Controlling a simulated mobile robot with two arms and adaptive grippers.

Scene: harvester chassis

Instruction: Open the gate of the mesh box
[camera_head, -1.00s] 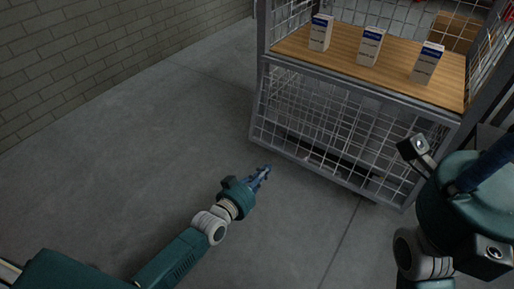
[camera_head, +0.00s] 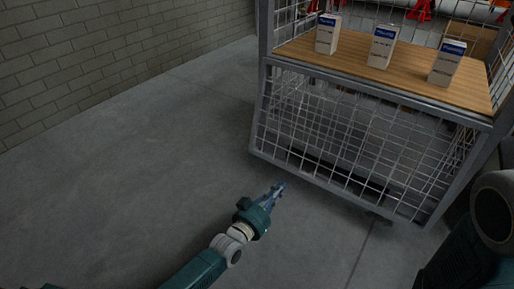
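The mesh box (camera_head: 264,30) stands at the upper right, with a grey frame and wire mesh sides. Its front is open above a wooden shelf (camera_head: 345,58). Below the shelf edge, a framed mesh panel (camera_head: 350,140) covers the lower front; I cannot tell whether this is the gate folded down or a fixed panel. My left gripper (camera_head: 277,191) is over the floor in front of the panel's lower left edge, apparently apart from it. Its fingers are too small to judge. Part of my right arm shows at the right edge; its gripper is out of view.
Cartons stand on the shelf: a left one (camera_head: 327,34), a middle one (camera_head: 382,47) and a right one (camera_head: 446,64). A brick wall (camera_head: 100,60) runs along the left. The concrete floor (camera_head: 130,190) between wall and box is clear.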

